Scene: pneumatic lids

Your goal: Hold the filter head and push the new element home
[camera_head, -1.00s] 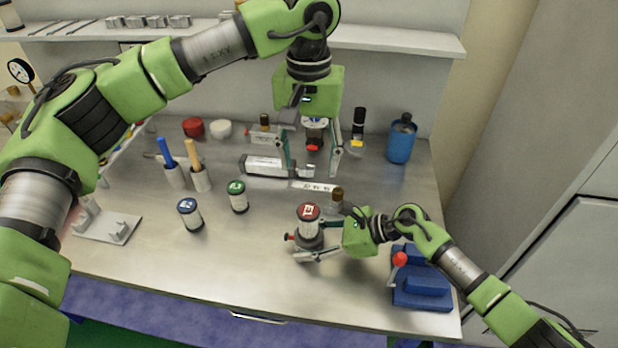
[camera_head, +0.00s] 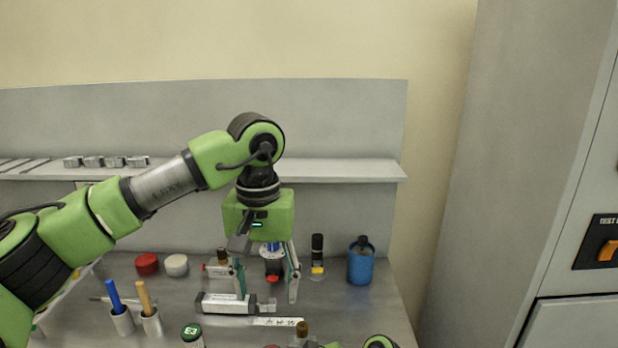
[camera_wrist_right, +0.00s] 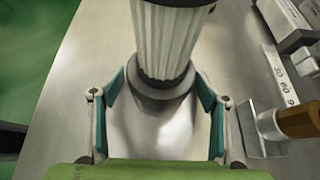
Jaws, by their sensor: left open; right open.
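My left gripper (camera_head: 266,285) hangs fingers-down over the back of the bench in the head view, fingers apart. A small metal fitting with a red lower part (camera_head: 272,265) shows between or behind its fingers; I cannot tell whether they touch it, or whether it is the filter head. In the right wrist view, a white pleated filter element (camera_wrist_right: 167,45) stands in a dark round collar (camera_wrist_right: 160,105). My right gripper (camera_wrist_right: 160,78) is open, with one teal-padded finger on each side of it.
A grey rectangular block (camera_head: 226,303) lies near the left gripper. A blue canister (camera_head: 361,264) and a dark bottle (camera_head: 317,254) stand to the right. Red (camera_head: 147,264) and white (camera_head: 176,265) caps are at the left. A wooden-handled scraper (camera_wrist_right: 300,122) lies close to the right gripper.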

